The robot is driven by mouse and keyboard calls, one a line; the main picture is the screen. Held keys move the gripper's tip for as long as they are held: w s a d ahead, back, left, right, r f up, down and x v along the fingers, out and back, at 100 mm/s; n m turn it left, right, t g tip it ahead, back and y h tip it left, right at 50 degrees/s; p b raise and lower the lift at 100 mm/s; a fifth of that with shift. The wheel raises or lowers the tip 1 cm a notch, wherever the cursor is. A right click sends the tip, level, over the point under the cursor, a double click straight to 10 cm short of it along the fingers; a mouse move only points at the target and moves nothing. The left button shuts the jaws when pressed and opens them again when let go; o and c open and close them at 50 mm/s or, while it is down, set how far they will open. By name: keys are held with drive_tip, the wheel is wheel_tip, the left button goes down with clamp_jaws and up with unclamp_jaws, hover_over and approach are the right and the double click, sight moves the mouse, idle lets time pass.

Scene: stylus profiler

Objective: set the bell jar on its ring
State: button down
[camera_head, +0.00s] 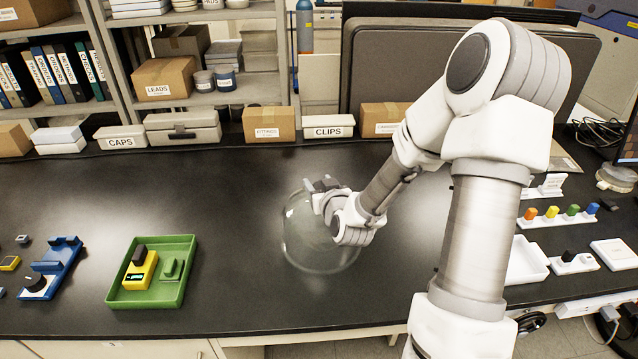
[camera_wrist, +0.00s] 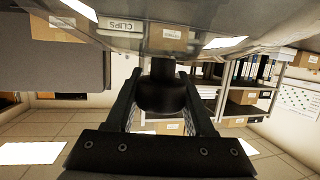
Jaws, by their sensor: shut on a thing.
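The bell jar (camera_head: 303,240) is a clear glass dome near the middle of the black bench, to the left of my arm. Its glass also fills the top of the wrist view (camera_wrist: 200,42). My gripper (camera_head: 326,188) is at the top of the jar. In the wrist view, my two dark fingers stand on either side of the jar's black knob (camera_wrist: 162,90) and are shut on it. The jar looks about upright. I cannot tell whether its lower rim touches the bench. I cannot make out the ring.
A green tray (camera_head: 115,301) with a yellow device (camera_head: 140,272) lies to the left. A blue holder (camera_head: 58,262) is farther left. Boxes, including one marked CLIPS (camera_head: 328,127), line the back. A white rack with coloured knobs (camera_head: 560,220) stands right. Bench between tray and jar is clear.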

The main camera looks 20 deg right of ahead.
drive_tip(key=shift+f, duration=0.1)
drive_tip(key=shift+f, duration=0.1)
drive_tip(key=shift+c, duration=1.4)
unclamp_jaws()
